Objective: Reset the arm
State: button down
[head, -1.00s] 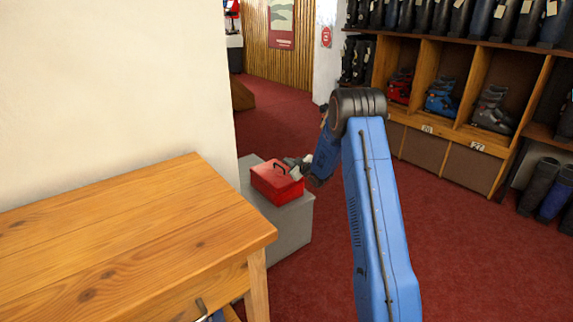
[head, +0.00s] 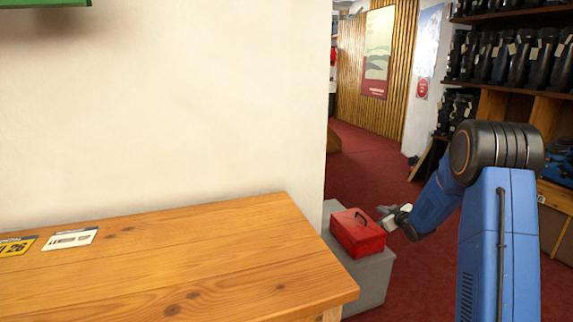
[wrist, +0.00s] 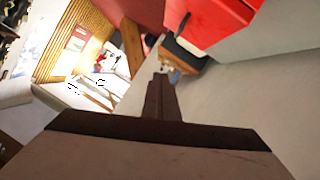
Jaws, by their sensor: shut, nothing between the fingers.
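My gripper (head: 385,219) is at the end of my blue arm, on the right of the head view, next to a red box with a dark handle (head: 357,234). The box sits on a grey block (head: 372,280). In the wrist view my gripper's fingers (wrist: 161,80) are together with nothing between them. The red box (wrist: 215,20) shows at the top of the wrist view, close to the fingertips. I cannot tell whether the fingers touch it.
A wooden bench (head: 190,262) fills the lower left, with a yellow card (head: 15,246) and a white card (head: 70,238) on it. A pale wall (head: 160,120) stands behind it. Boot shelves (head: 515,85) are at the right. Red carpet (head: 370,160) is open beyond the block.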

jog(key=s+a+r+m+g+h, duration=0.25)
jog(key=s+r, duration=0.55)
jog(key=s, duration=0.5)
jog(key=s+a+r+m+g+h, duration=0.1)
jog(key=s+a+r+m+g, duration=0.15)
jog(key=s+r, duration=0.8)
jog(key=s+a+f+g, duration=0.1)
jog(key=s+a+f, duration=0.1)
jog(key=s, duration=1.1)
jog(key=s+a+f+m+g+y, duration=0.1)
jog(key=s+a, duration=0.3)
jog(key=s, duration=0.9)
jog(key=s+a+f+g, duration=0.2)
jog(key=s+a, duration=0.1)
jog(key=s, duration=1.1)
jog(key=shift+a+f+m+g+y, duration=0.3)
jog(key=shift+a+f+y, duration=0.05)
jog(key=shift+a+f, duration=0.05)
jog(key=shift+d, duration=0.1)
